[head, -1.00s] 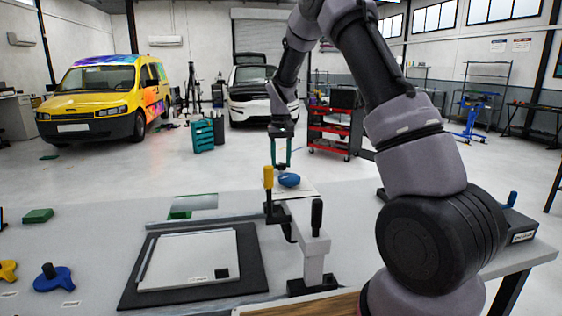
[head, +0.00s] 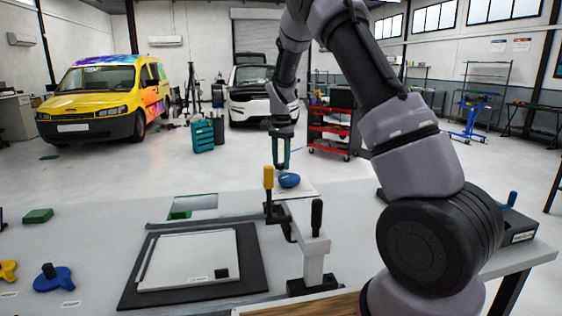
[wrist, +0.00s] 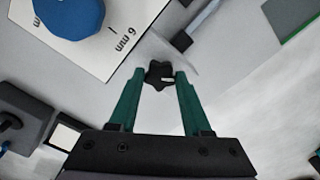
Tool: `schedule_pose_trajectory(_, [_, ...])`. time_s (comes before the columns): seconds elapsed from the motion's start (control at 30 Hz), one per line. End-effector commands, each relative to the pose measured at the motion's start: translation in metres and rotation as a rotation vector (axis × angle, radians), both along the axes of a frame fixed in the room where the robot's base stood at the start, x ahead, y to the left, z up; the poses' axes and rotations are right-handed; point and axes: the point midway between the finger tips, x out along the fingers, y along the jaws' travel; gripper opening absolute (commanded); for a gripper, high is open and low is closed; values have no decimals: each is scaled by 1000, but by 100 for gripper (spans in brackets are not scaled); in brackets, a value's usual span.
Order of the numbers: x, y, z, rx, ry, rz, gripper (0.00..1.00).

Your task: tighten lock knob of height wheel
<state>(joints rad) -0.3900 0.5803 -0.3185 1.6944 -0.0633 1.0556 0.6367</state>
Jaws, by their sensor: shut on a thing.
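The lock knob (wrist: 159,75) is a small black star-shaped knob with a pale mark, between my fingertips in the wrist view. My gripper (wrist: 161,80) has two teal fingers, shut on the knob's sides. In the head view my gripper (head: 281,168) points down just behind the blue height wheel (head: 289,180); the knob is hard to make out there. The faceted blue wheel (wrist: 72,14) also shows at the top left of the wrist view, apart from the fingers, over a white plate (wrist: 118,45) marked "6 mm".
A stand with a yellow handle (head: 268,177) and a black handle (head: 316,217) stands close in front. A black mat (head: 255,262) with a pale panel lies left of it. Blue (head: 55,279) and green (head: 38,216) items lie farther left on the table.

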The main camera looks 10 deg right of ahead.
Motion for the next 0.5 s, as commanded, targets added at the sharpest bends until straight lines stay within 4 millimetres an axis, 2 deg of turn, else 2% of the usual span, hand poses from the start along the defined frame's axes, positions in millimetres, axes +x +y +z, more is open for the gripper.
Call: schedule_pose_trajectory(0.5, [1,1,1,0,-2,-448,0])
